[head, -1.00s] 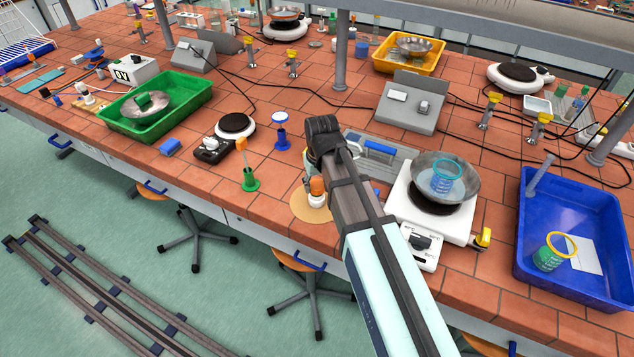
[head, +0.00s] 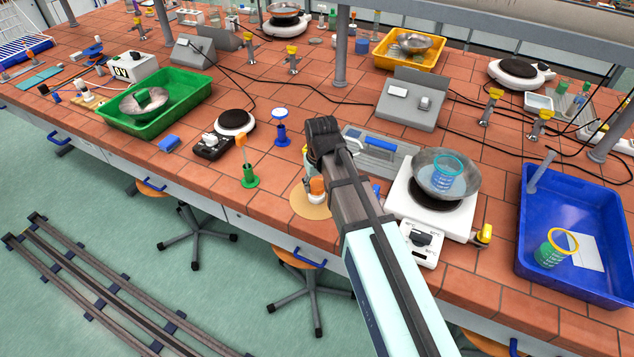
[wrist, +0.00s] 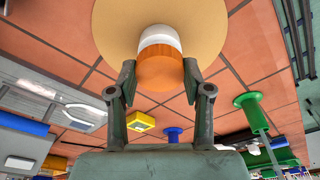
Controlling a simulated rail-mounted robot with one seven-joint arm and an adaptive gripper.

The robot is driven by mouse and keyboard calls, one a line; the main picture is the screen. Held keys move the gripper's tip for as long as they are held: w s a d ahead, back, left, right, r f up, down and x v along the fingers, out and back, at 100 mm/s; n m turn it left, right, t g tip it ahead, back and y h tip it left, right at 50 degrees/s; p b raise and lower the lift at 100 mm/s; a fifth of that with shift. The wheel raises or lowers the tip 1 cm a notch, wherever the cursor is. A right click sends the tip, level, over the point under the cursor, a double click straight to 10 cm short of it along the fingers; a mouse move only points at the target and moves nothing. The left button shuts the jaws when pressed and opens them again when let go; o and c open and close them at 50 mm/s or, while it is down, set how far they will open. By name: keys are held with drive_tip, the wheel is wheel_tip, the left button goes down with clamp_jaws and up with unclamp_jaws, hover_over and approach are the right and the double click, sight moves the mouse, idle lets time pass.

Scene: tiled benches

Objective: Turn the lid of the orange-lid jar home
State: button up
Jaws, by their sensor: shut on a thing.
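The orange-lid jar shows in the head view with its white body (head: 316,199) standing on a round tan disc (head: 299,204). Its orange lid (head: 317,185) sits at the top of the white body, partly hidden by my arm. In the wrist view the orange lid (wrist: 160,72) lies between the two fingers of my gripper (wrist: 159,78), one on each side, shut on it. The white body (wrist: 160,38) shows beyond the lid, against the tan disc (wrist: 112,28). I cannot tell how far the lid is turned.
A hotplate (head: 405,212) with a metal bowl (head: 426,186) and beaker stands just right of the jar. A green-based stand (head: 249,178) and a blue stand (head: 282,138) are to the left. A blue tray (head: 530,265) lies farther right. The bench front edge is near.

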drive_tip(key=shift+f, duration=0.5)
drive_tip(key=o, duration=0.3)
drive_tip(key=shift+c, duration=1.2)
drive_tip(key=shift+f, duration=0.1)
drive_tip(key=m, duration=0.4)
drive_tip(key=shift+s+m+h, duration=0.1)
drive_tip(key=shift+m+h, duration=0.2)
